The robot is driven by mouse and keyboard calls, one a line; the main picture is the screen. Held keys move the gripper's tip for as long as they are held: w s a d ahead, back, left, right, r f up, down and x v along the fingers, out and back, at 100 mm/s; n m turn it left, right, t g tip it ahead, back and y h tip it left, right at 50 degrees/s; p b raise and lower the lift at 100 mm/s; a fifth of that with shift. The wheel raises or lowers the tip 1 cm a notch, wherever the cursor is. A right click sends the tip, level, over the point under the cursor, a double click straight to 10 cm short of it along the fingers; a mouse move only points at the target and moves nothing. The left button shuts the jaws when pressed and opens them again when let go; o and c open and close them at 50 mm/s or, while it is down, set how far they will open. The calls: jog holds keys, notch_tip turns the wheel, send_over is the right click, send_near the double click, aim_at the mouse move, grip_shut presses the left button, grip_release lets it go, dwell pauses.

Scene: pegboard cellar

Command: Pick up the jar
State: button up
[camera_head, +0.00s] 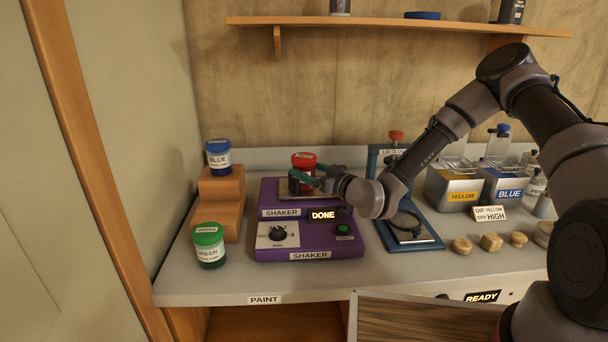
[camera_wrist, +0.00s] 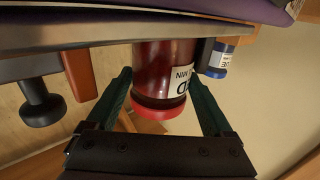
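The jar is red with a red lid (camera_head: 303,159) and a white label, and stands upright on the plate of the purple shaker. The jar also fills the middle of the wrist view (camera_wrist: 164,70), where it appears upside down. My gripper (camera_head: 308,178) reaches in from the right at jar height, with its dark green fingers on either side of the jar. In the wrist view the fingertips (camera_wrist: 160,78) lie close against the jar's two sides. Whether both press on it cannot be told. The finger in front hides part of the jar in the head view.
The shaker (camera_head: 270,250) shows a lit DONE sign. A blue-lidded jar (camera_head: 218,155) stands on a wooden step (camera_head: 222,200) to the left, and a green-lidded jar (camera_head: 208,246) in front of it. A blue stand (camera_head: 425,238) and metal tanks (camera_head: 452,190) are to the right.

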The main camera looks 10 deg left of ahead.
grip_shut()
jog(key=shift+r, duration=0.15)
